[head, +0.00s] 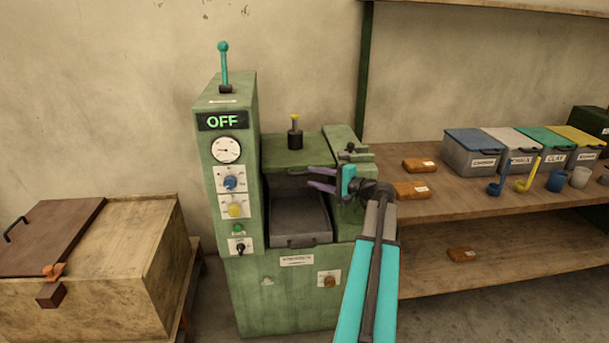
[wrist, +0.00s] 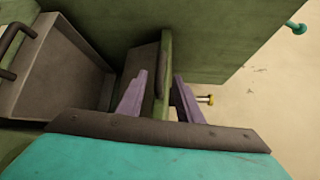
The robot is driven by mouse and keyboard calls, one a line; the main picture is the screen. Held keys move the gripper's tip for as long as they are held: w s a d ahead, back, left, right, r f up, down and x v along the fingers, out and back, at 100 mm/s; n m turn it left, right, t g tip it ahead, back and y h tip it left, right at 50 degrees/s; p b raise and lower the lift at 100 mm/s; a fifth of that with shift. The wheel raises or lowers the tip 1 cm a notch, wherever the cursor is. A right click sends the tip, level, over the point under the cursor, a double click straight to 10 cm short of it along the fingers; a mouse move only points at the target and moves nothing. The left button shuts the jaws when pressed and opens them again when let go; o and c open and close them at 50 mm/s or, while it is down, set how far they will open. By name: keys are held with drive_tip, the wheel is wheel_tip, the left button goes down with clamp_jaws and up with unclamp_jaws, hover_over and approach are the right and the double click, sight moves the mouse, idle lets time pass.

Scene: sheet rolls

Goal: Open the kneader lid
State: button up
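The kneader (head: 228,165) is a green machine with an "OFF" display. Its lid (head: 290,150) appears to be the green plate on top, lying flat, with a black post and yellow knob above it. My gripper (head: 312,179) reaches in from the right at the lid's front edge, its purple fingers one above the other. In the wrist view my gripper (wrist: 160,78) is open, and the edge of a green plate (wrist: 163,70), seemingly the lid, lies between the fingers with small gaps visible. Whether either finger touches it is unclear. My arm hides part of the kneader's right front.
A dark metal tray (head: 298,218) with a front handle sits below the lid. The control column stands left of it, with a teal-knobbed lever (head: 223,65) on top. A wooden chest (head: 100,265) stands left; a shelf (head: 440,205) with bins and brown packets stands right.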

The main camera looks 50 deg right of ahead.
sight(304, 174)
drive_tip(key=shift+w+a+f+p, duration=0.15)
drive_tip(key=shift+w+f, duration=0.05)
drive_tip(key=shift+w, duration=0.95)
drive_tip(key=shift+w+a+f+p, duration=0.1)
drive_tip(key=shift+w+f+p, duration=0.05)
drive_tip(key=shift+w, duration=1)
